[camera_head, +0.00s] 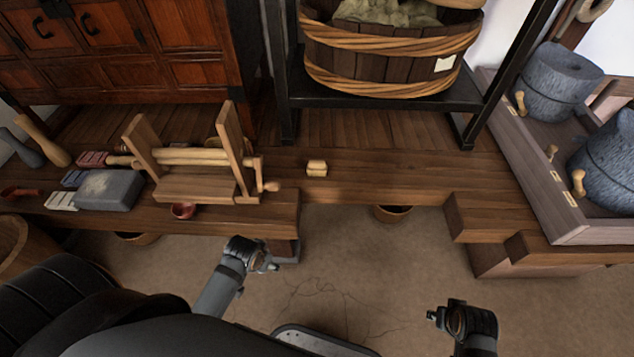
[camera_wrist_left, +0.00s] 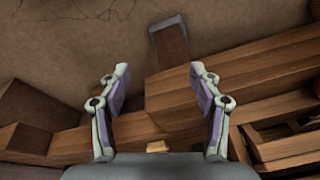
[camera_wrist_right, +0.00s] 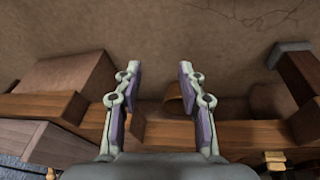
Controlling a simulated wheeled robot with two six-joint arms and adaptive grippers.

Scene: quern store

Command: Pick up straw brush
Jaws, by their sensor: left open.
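A small pale-yellow bundle, which looks like the straw brush (camera_head: 316,168), lies on the wooden bench (camera_head: 400,175), right of the wooden roller frame. It also shows small and partly cut off by my gripper's body in the left wrist view (camera_wrist_left: 156,146). My left gripper (camera_head: 270,262) is open and empty in front of the bench, nearer to me than the brush and apart from it. Its spread fingers show in the left wrist view (camera_wrist_left: 160,75). My right gripper (camera_head: 432,315) is farther right over the floor, with its fingers apart and empty in the right wrist view (camera_wrist_right: 157,72).
The wooden roller frame (camera_head: 195,185), a grey stone block (camera_head: 108,190) and a small red bowl (camera_head: 183,211) stand left of the brush. A banded tub (camera_head: 390,60) sits on a black rack behind. Stone querns (camera_head: 560,82) stand at right. The bench around the brush is clear.

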